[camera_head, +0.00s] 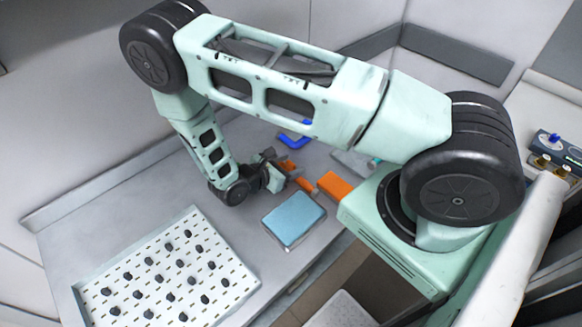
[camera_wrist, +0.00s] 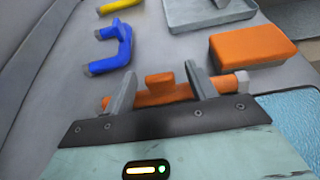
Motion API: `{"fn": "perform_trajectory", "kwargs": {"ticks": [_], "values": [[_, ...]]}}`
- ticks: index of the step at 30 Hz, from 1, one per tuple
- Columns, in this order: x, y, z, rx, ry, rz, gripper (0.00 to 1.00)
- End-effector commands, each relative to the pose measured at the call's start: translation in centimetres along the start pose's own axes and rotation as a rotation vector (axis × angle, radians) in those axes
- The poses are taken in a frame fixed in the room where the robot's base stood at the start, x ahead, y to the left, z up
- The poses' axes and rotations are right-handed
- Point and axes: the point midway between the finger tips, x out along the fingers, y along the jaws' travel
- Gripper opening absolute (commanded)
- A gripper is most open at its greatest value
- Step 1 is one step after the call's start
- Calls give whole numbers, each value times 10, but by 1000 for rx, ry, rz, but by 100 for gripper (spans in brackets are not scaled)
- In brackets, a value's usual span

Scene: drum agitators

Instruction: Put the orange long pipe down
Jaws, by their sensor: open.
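The orange long pipe (camera_wrist: 160,92) lies across the space between my open fingers in the wrist view. Its ends show beyond the fingers on both sides, and a short raised orange part stands at its middle. My gripper (camera_wrist: 160,82) is open around it, with one finger on each side of the raised part. I cannot tell whether either finger touches it. In the head view the orange pipe (camera_head: 306,184) shows partly beside my gripper (camera_head: 284,177), low over the grey counter; my gripper hides some of it.
An orange box (camera_wrist: 253,52) and a grey tray (camera_wrist: 182,14) lie beyond my gripper. A blue bent pipe (camera_wrist: 118,50) and a yellow piece (camera_wrist: 118,6) lie to the left. A light-blue box (camera_head: 294,218) is close by. A white perforated tray (camera_head: 215,252) holds several dark pegs.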

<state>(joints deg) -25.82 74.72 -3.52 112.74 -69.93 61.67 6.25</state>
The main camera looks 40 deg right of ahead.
Motion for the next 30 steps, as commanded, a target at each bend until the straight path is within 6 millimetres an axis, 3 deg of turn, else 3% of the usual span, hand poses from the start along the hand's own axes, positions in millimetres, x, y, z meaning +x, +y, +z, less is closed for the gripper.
{"fn": "perform_trajectory", "kwargs": {"ticks": [10, 15, 16, 30], "values": [[9, 0, -1, 1, 2, 1, 56], [9, 0, -1, 0, 1, 1, 9], [9, 0, -1, 0, 1, 1, 3], [6, 1, 6, 1, 1, 2, 0]]}}
